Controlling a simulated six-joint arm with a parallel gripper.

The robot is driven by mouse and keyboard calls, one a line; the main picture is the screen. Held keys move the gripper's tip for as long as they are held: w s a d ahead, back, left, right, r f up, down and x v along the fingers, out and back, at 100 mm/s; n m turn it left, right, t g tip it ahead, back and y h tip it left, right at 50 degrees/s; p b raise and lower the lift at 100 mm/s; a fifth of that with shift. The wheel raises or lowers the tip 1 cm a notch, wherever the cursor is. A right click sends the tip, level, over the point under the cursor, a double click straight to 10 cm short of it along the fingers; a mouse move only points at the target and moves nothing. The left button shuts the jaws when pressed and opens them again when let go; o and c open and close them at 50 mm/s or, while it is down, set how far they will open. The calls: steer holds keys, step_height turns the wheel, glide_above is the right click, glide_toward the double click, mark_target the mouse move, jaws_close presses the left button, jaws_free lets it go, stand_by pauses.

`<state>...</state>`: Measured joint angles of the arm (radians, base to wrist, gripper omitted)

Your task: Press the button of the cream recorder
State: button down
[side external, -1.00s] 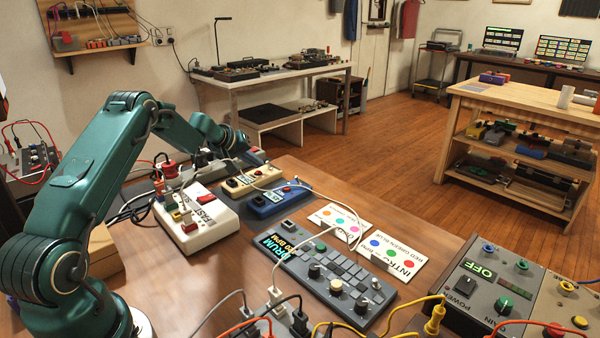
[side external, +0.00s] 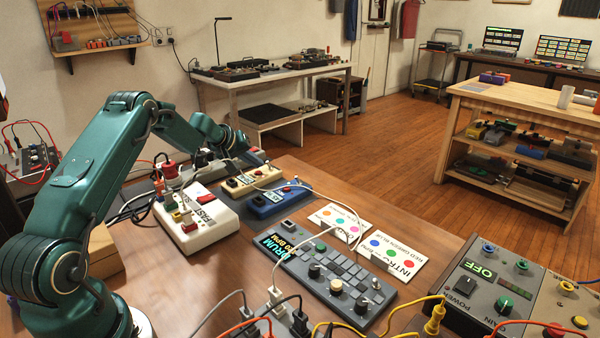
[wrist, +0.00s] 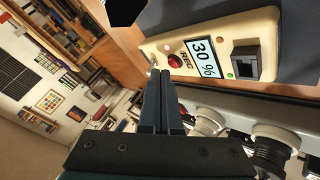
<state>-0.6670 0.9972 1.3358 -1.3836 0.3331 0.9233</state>
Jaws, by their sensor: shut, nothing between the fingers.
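The cream recorder (wrist: 215,35) is a cream box in the upper right of the wrist view. It has a "30 %" display, a "REC" label, a round red button (wrist: 175,61) and a black square part. In the side view the cream recorder (side external: 236,189) stands on the table between a white box and a blue box. My gripper (wrist: 161,72) is shut and empty. Its tips are just beside the red button in the wrist view; I cannot tell whether they touch the recorder. In the side view the fingers are hard to make out.
A white box (side external: 205,232) with a red switch and cables is left of the recorder. A blue box (side external: 275,205) is close on its right. A grey drum machine (side external: 335,275) and cards lie in front. Several cables cross the table.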

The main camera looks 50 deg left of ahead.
mark_target(256, 176)
steer(key=shift+f, duration=0.1)
stand_by(0.3)
steer(key=shift+f, duration=0.4)
stand_by(0.4)
steer(key=shift+r, duration=0.5)
step_height(256, 176, up, 6)
stand_by(0.7)
